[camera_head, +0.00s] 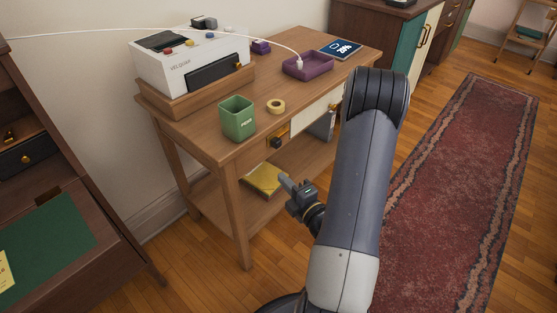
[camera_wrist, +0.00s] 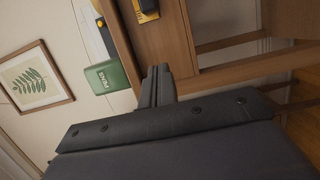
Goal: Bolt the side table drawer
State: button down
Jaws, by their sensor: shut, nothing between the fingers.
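The wooden side table (camera_head: 205,132) stands in the middle of the head view. Its cream drawer front (camera_head: 309,119) is partly hidden behind my arm; I cannot tell whether it is fully closed. A brass bolt with a black knob (camera_head: 277,142) is on the table's front, left of the drawer. In the wrist view the bolt (camera_wrist: 147,12) shows at the top edge, partly cut off. My gripper (camera_head: 284,180) is shut and empty, below the bolt and apart from it. In the wrist view the gripper's fingers (camera_wrist: 158,72) point toward the table front.
On the table top are a green pen cup (camera_head: 237,120), a tape roll (camera_head: 275,106), a purple tray (camera_head: 307,67) and a white machine (camera_head: 190,60). A yellow item (camera_head: 264,179) lies on the lower shelf. A red rug (camera_head: 455,190) covers the floor at right.

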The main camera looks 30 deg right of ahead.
aim_at(281, 144)
jog(key=w, duration=0.6)
jog(key=w+a+p, duration=0.1)
jog(key=w, duration=0.2)
jog(key=shift+w+r, duration=0.1)
jog(key=shift+w, duration=0.2)
jog(key=shift+w+d, duration=0.25)
jog(key=shift+d, duration=0.35)
jog(key=shift+w+d, duration=0.25)
jog(key=shift+d, duration=0.35)
jog(key=shift+w+d, duration=0.25)
jog(key=shift+d, duration=0.45)
jog(key=d, duration=0.1)
jog(key=d+b, duration=0.1)
jog(key=w+d+b, duration=0.1)
jog(key=shift+w+f, duration=0.1)
jog(key=shift+f, duration=0.15)
jog(key=shift+w+d+r, duration=0.1)
jog(key=shift+d+r, duration=0.1)
jog(key=shift+d, duration=0.2)
jog(key=shift+a+f, duration=0.1)
